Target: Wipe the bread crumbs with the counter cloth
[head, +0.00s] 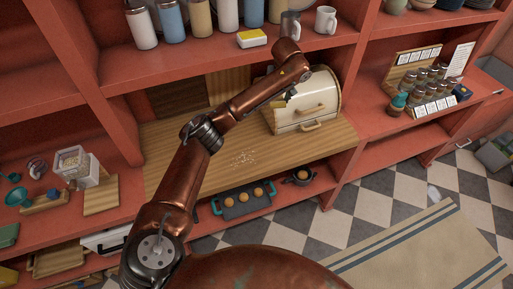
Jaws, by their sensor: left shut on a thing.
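The bread crumbs (243,158) lie as a small pale scatter on the wooden counter (185,172), left of and in front of the cream bread box. My left arm reaches up across the counter. My left gripper (283,97) is at the left front of the bread box and is shut on a small yellowish thing, probably the counter cloth (277,104). Most of that thing is hidden, so its shape is unclear. The gripper is right of and behind the crumbs. My right gripper is not in view.
The cream bread box (322,100) stands at the counter's right end. A yellow and white block (251,39) lies on the shelf above, near mugs (325,20) and canisters. Below the counter is a dark tray (245,201) with round buns. The counter around the crumbs is clear.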

